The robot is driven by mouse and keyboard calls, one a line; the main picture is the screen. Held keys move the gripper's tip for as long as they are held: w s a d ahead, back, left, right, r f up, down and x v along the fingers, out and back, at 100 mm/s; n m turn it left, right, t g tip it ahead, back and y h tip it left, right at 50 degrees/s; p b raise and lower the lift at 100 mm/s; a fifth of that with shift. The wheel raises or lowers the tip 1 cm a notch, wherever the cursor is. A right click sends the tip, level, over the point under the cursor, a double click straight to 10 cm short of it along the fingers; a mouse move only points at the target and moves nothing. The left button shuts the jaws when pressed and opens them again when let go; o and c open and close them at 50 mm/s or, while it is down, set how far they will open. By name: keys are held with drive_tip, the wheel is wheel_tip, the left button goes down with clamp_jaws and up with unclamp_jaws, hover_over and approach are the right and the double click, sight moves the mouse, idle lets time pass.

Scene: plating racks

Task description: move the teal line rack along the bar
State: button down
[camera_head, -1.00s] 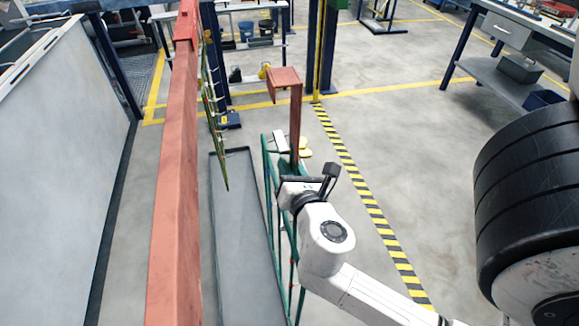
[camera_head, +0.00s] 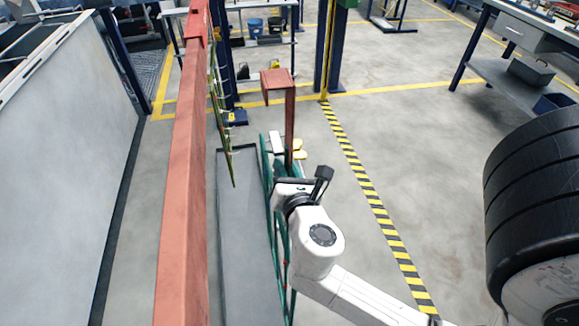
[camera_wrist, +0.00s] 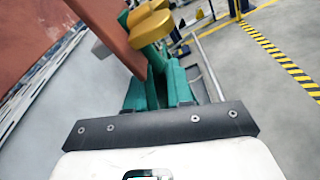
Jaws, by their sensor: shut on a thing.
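The teal line rack (camera_head: 268,175) is a tall, narrow teal frame to the right of the red bar (camera_head: 180,190) in the head view. My gripper (camera_head: 279,186) is at the rack's right side, and my wrist hides its fingers there. In the wrist view the teal rack (camera_wrist: 150,85) rises straight ahead between and beyond my gripper's jaws (camera_wrist: 160,100). The jaws are shut on a teal part of it. Yellow pieces (camera_wrist: 152,20) and a red-brown post show above the teal frame.
A grey tray (camera_head: 245,270) lies on the floor between the bar and the rack. A green rack (camera_head: 222,110) hangs along the bar. A grey tank (camera_head: 70,150) stands at left. A red post (camera_head: 288,115) stands beyond the rack. Open floor lies right, past striped tape (camera_head: 370,190).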

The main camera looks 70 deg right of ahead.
drive_tip(key=w+a+p, duration=0.2)
drive_tip(key=w+a, duration=0.6)
drive_tip(key=w, duration=0.5)
drive_tip(key=shift+a+r, duration=0.3)
drive_tip(key=shift+r, duration=0.05)
idle(3.3)
drive_tip(key=shift+w+p, duration=0.1)
drive_tip(key=shift+p, duration=0.35)
drive_tip(key=shift+f, duration=0.15)
idle(0.6)
drive_tip(key=shift+f+b, duration=1)
drive_tip(key=shift+f, duration=0.4)
idle(0.5)
